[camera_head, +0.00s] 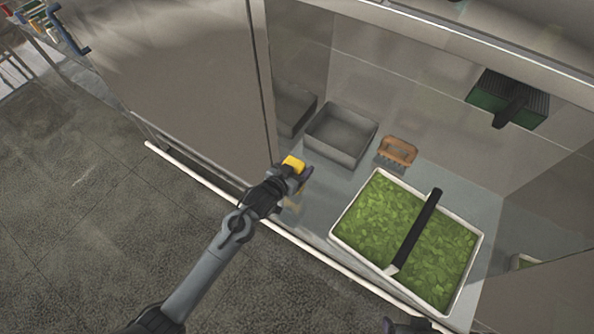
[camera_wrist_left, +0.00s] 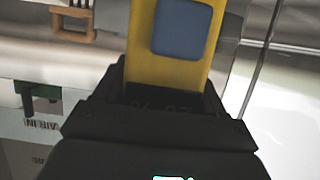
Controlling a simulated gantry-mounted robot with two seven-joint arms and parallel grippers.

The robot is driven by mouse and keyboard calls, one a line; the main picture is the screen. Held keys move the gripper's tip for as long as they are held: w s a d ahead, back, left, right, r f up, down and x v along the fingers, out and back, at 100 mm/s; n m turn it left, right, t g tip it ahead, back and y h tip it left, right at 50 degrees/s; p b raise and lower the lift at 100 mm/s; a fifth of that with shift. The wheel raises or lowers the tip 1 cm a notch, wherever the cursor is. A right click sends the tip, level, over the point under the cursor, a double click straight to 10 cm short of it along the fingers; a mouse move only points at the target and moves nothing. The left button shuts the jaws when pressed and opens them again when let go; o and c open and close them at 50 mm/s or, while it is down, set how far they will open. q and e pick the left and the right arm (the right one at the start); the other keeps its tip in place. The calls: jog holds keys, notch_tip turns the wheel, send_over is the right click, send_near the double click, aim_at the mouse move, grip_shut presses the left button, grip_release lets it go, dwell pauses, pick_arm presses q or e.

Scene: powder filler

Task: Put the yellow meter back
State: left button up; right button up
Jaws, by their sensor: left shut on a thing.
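The yellow meter (camera_head: 293,162) is held in my left gripper (camera_head: 297,172), near the front edge of the open cabinet. In the left wrist view the meter (camera_wrist_left: 140,35) rises from between the fingers, yellow with a blue-grey square face (camera_wrist_left: 182,27). The gripper (camera_wrist_left: 165,95) is shut on its lower part, which the fingers hide. The fingers are above the cabinet floor, left of the green-filled tray.
A white tray of green pieces (camera_head: 350,239) has a black-handled tool (camera_head: 415,230) lying across it. A grey open box (camera_head: 340,155), an orange-brown rack (camera_head: 397,151) and a green-black brush-like block (camera_head: 508,98) are farther back. The cabinet's left door post (camera_head: 262,80) stands close to the gripper.

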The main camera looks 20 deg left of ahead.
pick_arm(q)
jog(key=shift+f, duration=1.45)
jog(key=shift+f, duration=0.15)
jog(key=o, duration=1.3)
jog(key=shift+o, duration=0.2)
